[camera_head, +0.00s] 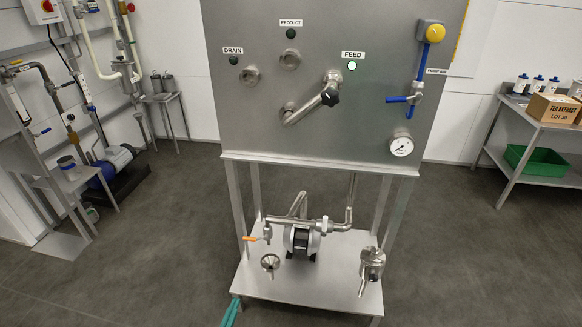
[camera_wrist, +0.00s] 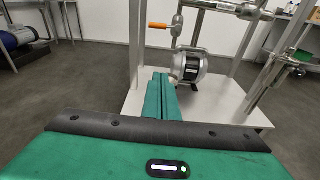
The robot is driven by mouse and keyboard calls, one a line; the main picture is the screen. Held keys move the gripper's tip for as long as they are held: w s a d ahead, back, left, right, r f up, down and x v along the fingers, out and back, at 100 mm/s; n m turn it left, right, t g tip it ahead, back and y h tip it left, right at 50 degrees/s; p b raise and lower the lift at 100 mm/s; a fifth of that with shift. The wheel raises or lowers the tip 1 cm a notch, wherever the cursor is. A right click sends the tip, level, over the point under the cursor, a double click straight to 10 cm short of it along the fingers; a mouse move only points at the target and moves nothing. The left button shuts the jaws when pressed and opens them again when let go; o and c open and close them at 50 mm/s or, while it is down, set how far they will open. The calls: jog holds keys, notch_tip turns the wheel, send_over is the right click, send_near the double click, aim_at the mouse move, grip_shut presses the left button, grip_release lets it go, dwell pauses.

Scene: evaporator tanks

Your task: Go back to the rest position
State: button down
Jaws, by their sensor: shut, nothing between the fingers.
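My gripper (camera_wrist: 160,80) shows in the wrist view with its two green fingers together and nothing between them. In the head view only its green finger tips (camera_head: 231,312) show, at the bottom edge, left of the stand's lower shelf. In the wrist view the fingers point toward the pump (camera_wrist: 190,68) and the shelf (camera_wrist: 235,108). I cannot tell the exact gap to the shelf edge. The steel panel (camera_head: 240,120) stands ahead, with a bent pipe (camera_head: 310,105) ending in a black knob near the FEED label. The lamp (camera_head: 352,66) under FEED is lit.
A side table (camera_head: 545,122) holds a cardboard box (camera_head: 553,108). Floor (camera_head: 150,240) left of the stand is clear.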

jog(key=w+d+r+m+g+h, duration=0.65)
jog(key=w+d+r+m, duration=0.65)
jog(key=d+r, duration=0.35)
jog(key=d+r+m+g+y, duration=0.1)
jog(key=d+r+m+g, duration=0.5)
jog(key=d, duration=0.5)
jog(key=d+r+m+g, duration=0.2)
jog(key=d+r+m, duration=0.2)
jog(key=d+r, duration=0.55)
jog(key=s+d+r+m+g+y, duration=0.1)
jog(key=s+d+r+m+y, duration=0.1)
jog(key=s+d+r+m, duration=0.6)
jog(key=s+d+r+m+g+y, duration=0.1)
jog(key=s+d+r+g+y, duration=0.15)
jog(key=s+d, duration=0.7)
jog(key=s+d+r+m+y, duration=0.1)
jog(key=s+m, duration=0.1)
jog(key=s, duration=0.4)
jog(key=s+d+r+m+t+y, duration=0.1)
jog(key=s+d+r+m, duration=0.1)
jog(key=s, duration=0.3)
jog(key=s+d+r+m+y, duration=0.1)
jog(key=s+m+y, duration=0.1)
jog(key=s+m, duration=0.2)
jog(key=s, duration=0.2)
jog(key=shift+s+d+r+t, duration=0.3)
jog(key=shift+d+r+t, duration=0.1)
